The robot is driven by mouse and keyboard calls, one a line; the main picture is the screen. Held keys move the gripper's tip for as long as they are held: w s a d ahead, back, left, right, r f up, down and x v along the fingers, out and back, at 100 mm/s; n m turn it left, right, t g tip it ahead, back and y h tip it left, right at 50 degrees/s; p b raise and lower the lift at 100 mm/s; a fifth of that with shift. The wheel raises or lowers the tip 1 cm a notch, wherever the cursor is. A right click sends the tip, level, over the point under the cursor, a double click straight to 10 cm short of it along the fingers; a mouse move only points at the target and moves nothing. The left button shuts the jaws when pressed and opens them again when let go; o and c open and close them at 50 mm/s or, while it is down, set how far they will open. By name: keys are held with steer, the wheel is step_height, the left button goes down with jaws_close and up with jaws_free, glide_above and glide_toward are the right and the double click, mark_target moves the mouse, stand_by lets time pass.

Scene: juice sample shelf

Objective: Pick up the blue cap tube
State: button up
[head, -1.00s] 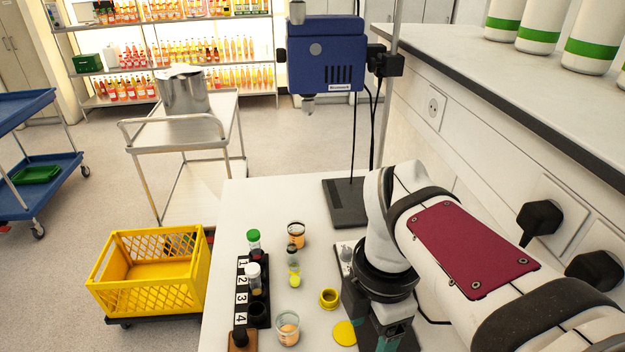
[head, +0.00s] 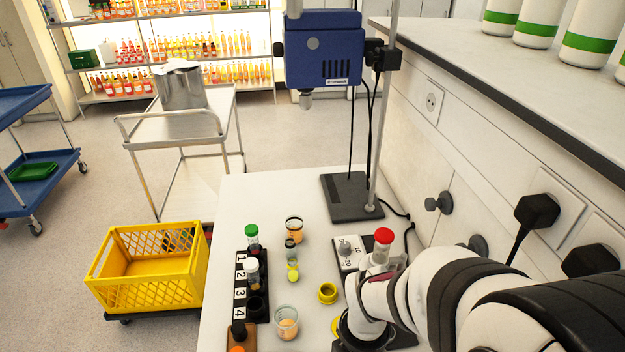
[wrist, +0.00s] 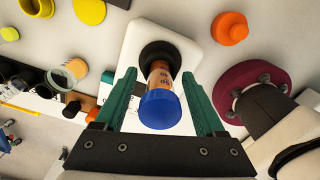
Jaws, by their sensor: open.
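The blue cap tube (wrist: 160,108) shows in the wrist view, its blue cap towards the camera. It has orange-brown contents and its far end is at a black round holder on a white base (wrist: 133,50). My gripper (wrist: 159,75) is open, with one green finger on each side of the tube. I cannot tell whether either finger touches it. The blue cap tube does not show in the head view, where my arm covers the lower right and the fingers are hidden.
A black numbered rack (head: 240,290) holds a green-capped tube (head: 252,235) and a white-capped tube (head: 252,270). A red-capped tube (head: 383,240) stands at a white device. An orange stopper (wrist: 230,28) lies close to the gripper.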

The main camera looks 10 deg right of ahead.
jaws_close()
stand_by(0.3)
